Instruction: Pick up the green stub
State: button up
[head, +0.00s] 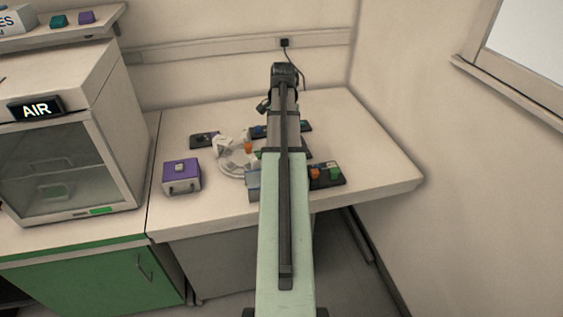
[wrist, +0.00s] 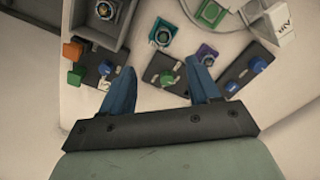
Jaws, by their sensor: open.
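In the wrist view a small green stub (wrist: 167,77) stands on a dark holder plate (wrist: 152,68), in the gap between my fingers as seen from above. My gripper (wrist: 160,66) has two blue fingers spread apart with nothing between them; its height above the plate is hard to tell. Another green piece (wrist: 76,78) is at the left, below an orange piece (wrist: 72,50). A green square piece (wrist: 211,12) shows near the top edge. In the head view my arm hides much of the holders, and my fingers cannot be made out.
Blue pieces (wrist: 231,87) stand on dark plates to the right. In the head view a purple box (head: 181,177) stands left on the bench (head: 385,165), whose right side is bare.

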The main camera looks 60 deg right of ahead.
notch_tip(320, 180, down, 7)
jog(key=shift+f, duration=0.2)
jog(key=shift+w+f, duration=0.15)
jog(key=shift+f, duration=1.3)
jog(key=shift+w+f, duration=0.15)
jog(key=shift+f, duration=1.25)
jog(key=c, duration=1.1)
jog(key=shift+r, duration=0.1)
